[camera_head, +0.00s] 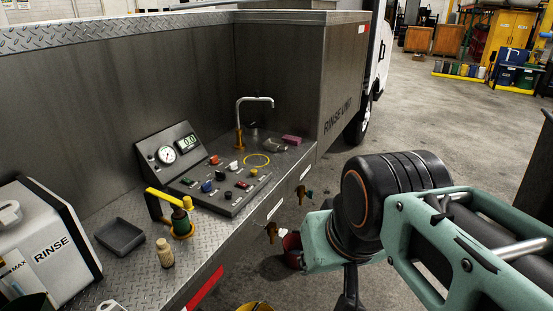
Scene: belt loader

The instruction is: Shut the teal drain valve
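A small teal valve part (310,194) shows on the front side of the metal bed, below the deck edge and beside an orange-brown fitting (301,191). It is too small for me to tell its handle's position. A second orange-brown valve (271,231) hangs further left on the same side, with a dark part on it. My arm comes in from the right, with its wrist close in front of this side. A dark part of my gripper (350,289) shows at the bottom edge, right of and nearer than the valves. Its fingertips are not clearly seen.
A red bucket (292,248) stands on the floor below the valves, partly behind my arm. A yellow container (255,307) shows at the bottom edge. The deck carries a control panel (231,189), a tap (240,115) and a grey tray (120,236). Floor beyond is open.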

